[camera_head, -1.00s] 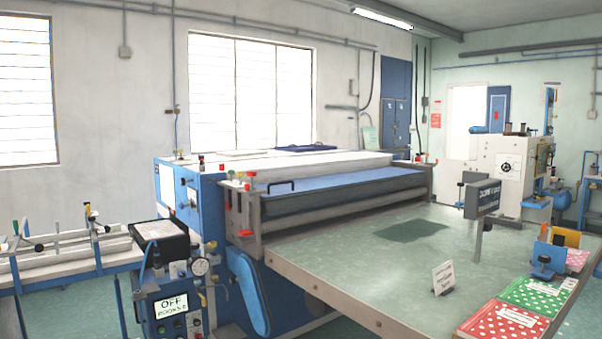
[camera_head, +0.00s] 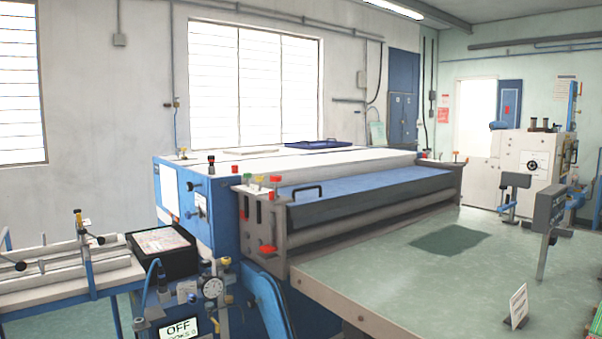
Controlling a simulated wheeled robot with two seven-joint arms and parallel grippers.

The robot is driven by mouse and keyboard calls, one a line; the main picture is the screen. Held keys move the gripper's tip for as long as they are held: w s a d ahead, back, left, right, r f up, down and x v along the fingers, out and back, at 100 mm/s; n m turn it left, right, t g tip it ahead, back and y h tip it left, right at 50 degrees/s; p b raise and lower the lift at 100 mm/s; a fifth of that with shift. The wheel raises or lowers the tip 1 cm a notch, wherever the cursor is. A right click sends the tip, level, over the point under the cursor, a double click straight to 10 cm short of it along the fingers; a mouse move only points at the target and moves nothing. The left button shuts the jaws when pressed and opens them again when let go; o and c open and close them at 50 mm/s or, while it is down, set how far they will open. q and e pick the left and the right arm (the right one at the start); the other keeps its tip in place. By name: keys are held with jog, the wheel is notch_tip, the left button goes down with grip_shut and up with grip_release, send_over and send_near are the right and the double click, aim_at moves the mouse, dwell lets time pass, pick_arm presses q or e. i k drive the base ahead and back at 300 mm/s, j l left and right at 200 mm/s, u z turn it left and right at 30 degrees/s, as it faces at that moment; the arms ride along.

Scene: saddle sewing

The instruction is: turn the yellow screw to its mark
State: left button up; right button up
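A small yellow-topped screw (camera_head: 259,181) stands in a row with red and green ones on top of the grey end plate (camera_head: 265,225) of the large blue and white roller machine. It is small in the picture, and I cannot make out a mark beside it. Another yellow-topped part (camera_head: 78,214) stands on the rack at the left, and I cannot tell whether it is a screw. Neither of my grippers is in view.
The green-topped table (camera_head: 400,285) fills the front right, with a small sign (camera_head: 518,306) and a dark panel on a post (camera_head: 548,207). A white machine (camera_head: 530,165) stands far right.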

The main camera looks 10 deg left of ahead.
aim_at(258, 178)
jog(key=i+j, duration=0.3)
jog(key=i+j+z, duration=0.1)
jog(key=i+j, duration=0.2)
jog(key=j, duration=0.15)
jog(key=i+j, duration=0.25)
jog(key=i+j+z, duration=0.15)
jog(key=i+j, duration=0.15)
jog(key=j, duration=0.2)
jog(key=i+j, duration=0.25)
jog(key=j, duration=0.2)
